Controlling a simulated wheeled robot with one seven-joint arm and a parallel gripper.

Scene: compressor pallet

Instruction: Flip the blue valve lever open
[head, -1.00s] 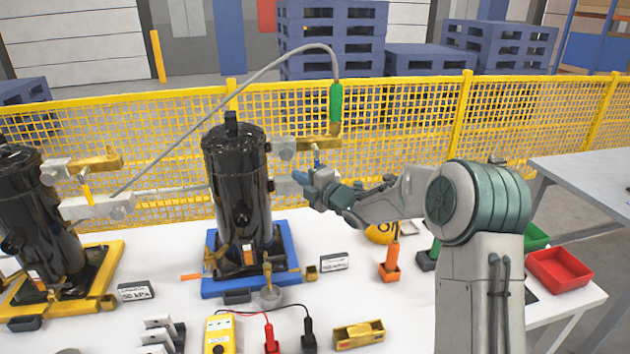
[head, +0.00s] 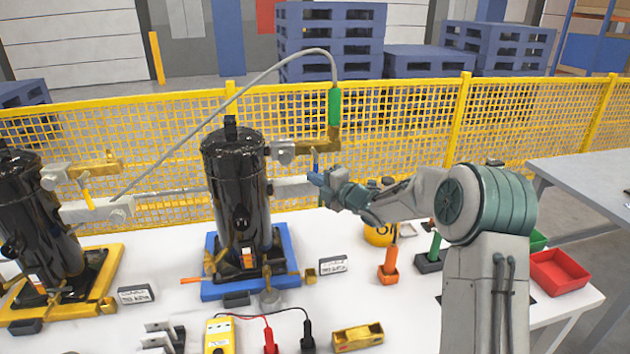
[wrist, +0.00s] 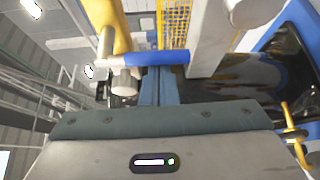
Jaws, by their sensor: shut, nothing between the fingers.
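The blue valve lever (head: 315,158) is a short blue bar by the brass valve fitting (head: 322,147), right of the middle black tank (head: 230,185). In the head view it stands roughly upright. In the wrist view the lever (wrist: 160,58) lies across the picture, just ahead of my fingertips. My gripper (head: 314,179) is shut and empty, just below the lever in the head view. Its blue fingers also show in the wrist view (wrist: 158,78), close to the lever. I cannot tell whether they touch it.
A green connector (head: 334,107) with a grey hose rises above the fitting. A pale block (head: 292,188) sticks out from the tank beside my fingertips. A second black tank (head: 35,215) stands at left. An orange-handled tool (head: 390,262) stands below my arm. Yellow mesh fencing (head: 400,130) runs behind.

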